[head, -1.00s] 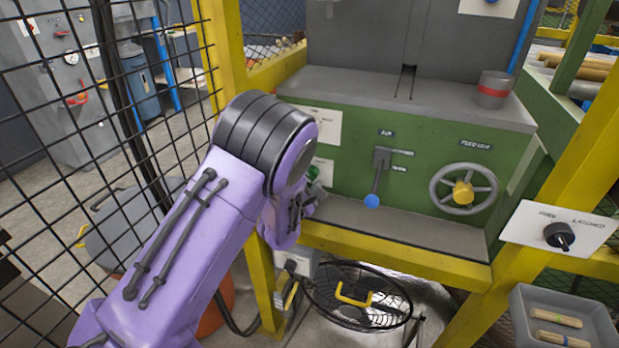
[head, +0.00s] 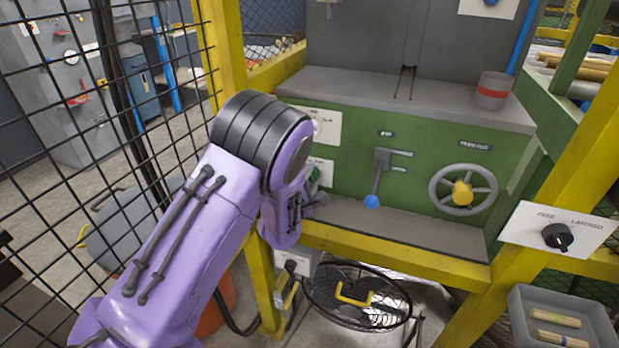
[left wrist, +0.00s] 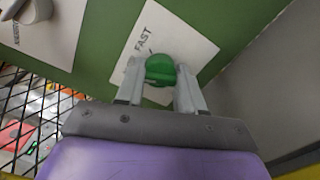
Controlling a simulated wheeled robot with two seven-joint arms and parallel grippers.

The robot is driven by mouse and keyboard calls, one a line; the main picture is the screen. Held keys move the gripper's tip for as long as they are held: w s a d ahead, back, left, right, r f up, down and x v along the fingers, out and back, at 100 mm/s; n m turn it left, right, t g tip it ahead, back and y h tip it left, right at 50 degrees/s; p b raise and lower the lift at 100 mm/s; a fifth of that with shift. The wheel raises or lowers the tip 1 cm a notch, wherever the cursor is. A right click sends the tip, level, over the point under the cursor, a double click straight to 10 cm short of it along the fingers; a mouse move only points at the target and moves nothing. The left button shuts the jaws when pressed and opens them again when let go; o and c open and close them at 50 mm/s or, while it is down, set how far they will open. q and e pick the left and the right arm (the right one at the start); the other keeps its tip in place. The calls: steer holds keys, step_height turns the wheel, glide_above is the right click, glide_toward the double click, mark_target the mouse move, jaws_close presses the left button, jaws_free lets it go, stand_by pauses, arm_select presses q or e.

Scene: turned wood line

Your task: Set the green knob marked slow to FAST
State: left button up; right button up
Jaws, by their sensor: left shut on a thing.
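The green knob (left wrist: 160,68) sits on a white plate (left wrist: 186,42) on the green panel. The word FAST shows on the plate, above and left of the knob; the word slow is not visible. My left gripper (left wrist: 166,76) is shut on the knob, one finger on each side. The knob's pointer cannot be made out. In the head view a sliver of the green knob (head: 314,174) shows beside my left gripper (head: 312,198), which hides most of it. My right gripper is out of view.
A lever (head: 376,180) with a blue ball and a grey handwheel (head: 463,190) stand right of the knob on the machine's front. A second white plate (head: 322,126) is just above. Yellow frame posts and black mesh (head: 60,130) flank my left arm.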

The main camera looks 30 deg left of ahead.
arm_select(q)
steer(key=m, duration=0.5)
steer(key=shift+p, duration=0.4)
steer(key=shift+m, duration=2.6)
steer(key=shift+f, duration=0.1)
steer(key=o, duration=1)
steer(key=shift+o, duration=0.2)
steer(key=v, duration=1)
steer(key=shift+s+b, duration=0.3)
